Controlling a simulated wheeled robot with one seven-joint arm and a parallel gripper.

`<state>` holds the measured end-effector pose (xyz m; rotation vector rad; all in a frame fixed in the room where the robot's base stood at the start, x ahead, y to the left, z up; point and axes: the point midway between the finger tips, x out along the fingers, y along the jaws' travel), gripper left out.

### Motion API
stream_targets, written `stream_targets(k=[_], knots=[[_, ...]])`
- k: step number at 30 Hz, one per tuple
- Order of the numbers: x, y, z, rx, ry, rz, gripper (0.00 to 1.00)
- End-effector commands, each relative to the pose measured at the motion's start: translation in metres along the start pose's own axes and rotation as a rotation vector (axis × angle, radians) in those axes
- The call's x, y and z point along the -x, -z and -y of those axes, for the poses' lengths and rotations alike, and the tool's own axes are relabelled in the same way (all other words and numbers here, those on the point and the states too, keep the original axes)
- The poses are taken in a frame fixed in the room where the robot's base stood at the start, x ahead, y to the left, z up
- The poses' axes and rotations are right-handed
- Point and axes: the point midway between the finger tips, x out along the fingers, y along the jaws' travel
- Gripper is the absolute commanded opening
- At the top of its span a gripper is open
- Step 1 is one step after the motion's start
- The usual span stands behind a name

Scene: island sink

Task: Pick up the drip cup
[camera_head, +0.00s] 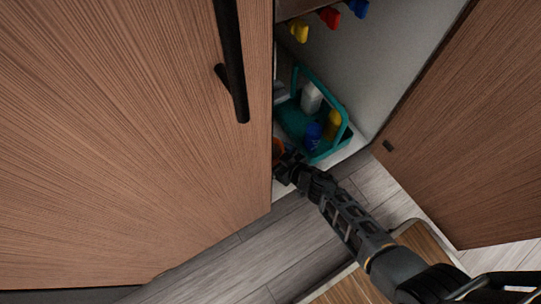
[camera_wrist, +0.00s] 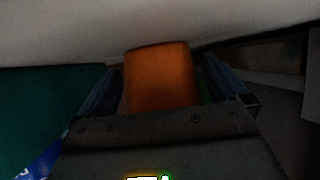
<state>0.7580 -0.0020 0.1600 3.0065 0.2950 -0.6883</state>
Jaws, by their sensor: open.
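An orange object, which looks like the drip cup (camera_wrist: 160,78), stands between the two fingers of my gripper (camera_wrist: 167,84) in the wrist view. My gripper is open, with one finger on each side of it; I cannot tell whether either finger touches it. In the head view, a small bit of the orange cup (camera_head: 278,147) shows beside the cabinet door's edge, and my gripper (camera_head: 284,158) is right at it, low inside the cabinet. The door and my gripper hide most of the cup there.
A teal caddy (camera_head: 341,110) with bottles stands just right of my gripper. An open door (camera_head: 470,130) is on the right. Coloured spray heads (camera_head: 329,17) hang above.

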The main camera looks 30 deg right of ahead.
Motion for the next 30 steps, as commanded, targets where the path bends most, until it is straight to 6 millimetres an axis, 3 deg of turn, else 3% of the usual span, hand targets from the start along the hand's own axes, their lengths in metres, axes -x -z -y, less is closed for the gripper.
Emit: stream_targets(k=[6,21,30], knots=[[0.0,0.0006,0.0001,0.0,0.0,0.0,0.99],[0.0002,0.0003,0.0002,0.001,0.0,0.0,0.52],[0.0004,0.0007,0.0002,0.001,0.0,0.0,0.52]])
